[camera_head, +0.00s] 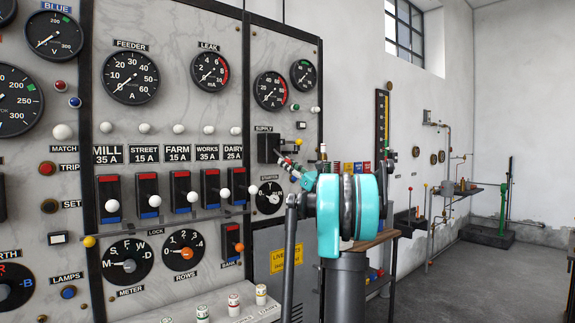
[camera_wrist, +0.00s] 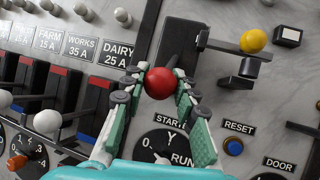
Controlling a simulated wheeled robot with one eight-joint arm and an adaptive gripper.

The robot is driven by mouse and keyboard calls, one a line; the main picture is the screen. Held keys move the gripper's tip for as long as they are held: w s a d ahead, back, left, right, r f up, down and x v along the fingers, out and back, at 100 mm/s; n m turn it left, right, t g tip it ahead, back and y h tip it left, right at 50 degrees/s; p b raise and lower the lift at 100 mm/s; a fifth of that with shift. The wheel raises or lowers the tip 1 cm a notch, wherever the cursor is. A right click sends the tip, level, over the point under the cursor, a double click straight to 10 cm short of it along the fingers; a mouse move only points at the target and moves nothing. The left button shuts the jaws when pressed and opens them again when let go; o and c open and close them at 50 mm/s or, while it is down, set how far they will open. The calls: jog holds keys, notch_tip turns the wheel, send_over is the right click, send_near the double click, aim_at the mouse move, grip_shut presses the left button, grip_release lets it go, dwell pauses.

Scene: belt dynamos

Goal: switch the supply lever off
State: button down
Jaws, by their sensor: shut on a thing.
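The supply lever's red ball knob (camera_wrist: 160,82) shows in the wrist view, in front of its black housing (camera_wrist: 185,42). In the head view the black housing (camera_head: 268,148) sits under the SUPPLY label on the marble panel, left of my teal gripper (camera_head: 287,160). My gripper (camera_wrist: 161,92) is shut on the red knob in the wrist view, with one finger on each side. The lever's stem is mostly hidden, so I cannot tell its exact angle.
A yellow knob (camera_wrist: 253,41) on a black bracket is to the right of the housing in the wrist view. The STARTER dial (camera_head: 270,197) lies below. A row of feeder switches with white knobs (camera_head: 149,200) stands to the left.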

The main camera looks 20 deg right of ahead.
jog(key=c, duration=1.1)
grip_release()
jog(key=shift+c, duration=0.2)
jog(key=v, duration=1.2)
